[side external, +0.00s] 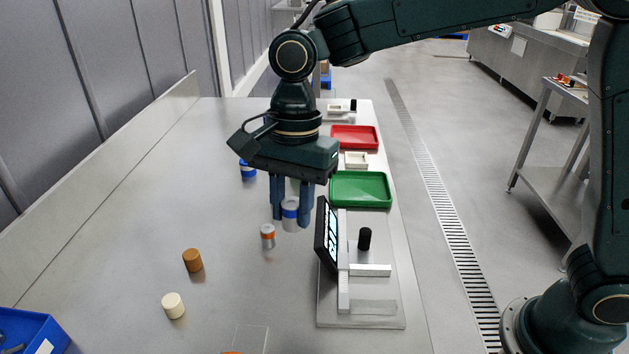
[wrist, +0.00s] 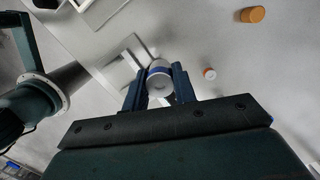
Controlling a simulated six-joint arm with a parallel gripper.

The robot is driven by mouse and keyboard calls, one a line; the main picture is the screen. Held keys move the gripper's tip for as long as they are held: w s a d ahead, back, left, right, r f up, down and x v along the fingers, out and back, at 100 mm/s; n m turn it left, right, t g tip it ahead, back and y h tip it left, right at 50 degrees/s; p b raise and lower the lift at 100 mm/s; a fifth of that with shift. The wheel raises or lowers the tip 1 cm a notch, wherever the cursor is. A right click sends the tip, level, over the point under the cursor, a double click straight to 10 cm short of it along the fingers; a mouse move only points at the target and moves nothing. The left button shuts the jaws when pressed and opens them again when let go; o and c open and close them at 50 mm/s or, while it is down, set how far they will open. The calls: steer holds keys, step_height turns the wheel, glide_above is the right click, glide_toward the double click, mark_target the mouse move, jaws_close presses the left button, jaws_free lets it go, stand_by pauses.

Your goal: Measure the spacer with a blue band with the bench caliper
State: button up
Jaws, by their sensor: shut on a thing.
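My gripper (side external: 290,218) points down and is shut on the spacer with a blue band (side external: 290,213), a pale grey cylinder held upright between the two fingers. The wrist view also shows this spacer (wrist: 159,88) between the fingertips. It appears to be held above the bench, though the exact height is hard to tell. The bench caliper (side external: 343,288) is just right of and nearer than the gripper in the side view, with a tilted dark display (side external: 327,236) and pale metal jaws. The display's reading is not legible. Part of the caliper shows beyond the left finger in the wrist view.
An orange-banded spacer (side external: 267,237) stands close to the gripper. A brown cylinder (side external: 192,260) and a cream cylinder (side external: 173,305) stand nearer left. A blue-banded object (side external: 248,170) is behind the gripper. Green (side external: 388,204) and red (side external: 375,147) trays lie farther back. The left bench is mostly clear.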

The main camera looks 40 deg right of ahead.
steer(key=s+d+f+n, duration=0.4)
steer(key=s+d+f, duration=0.2)
steer(key=s+d, duration=0.3)
steer(key=shift+s+f, duration=0.2)
steer(key=shift+f, duration=0.1)
steer(key=shift+d+f, duration=0.1)
steer(key=shift+f, duration=0.1)
glide_above(371, 293)
steer(key=shift+w+d+f, duration=0.1)
steer(key=shift+f, duration=1.55)
steer(key=shift+w+d+f, duration=0.1)
steer(key=shift+f, duration=1.5)
steer(key=shift+f, duration=0.6)
steer(key=o, duration=1.1)
steer(key=shift+r, duration=0.1)
step_height(371, 293, up, 14)
steer(key=w+d, duration=0.1)
steer(key=shift+f, duration=0.2)
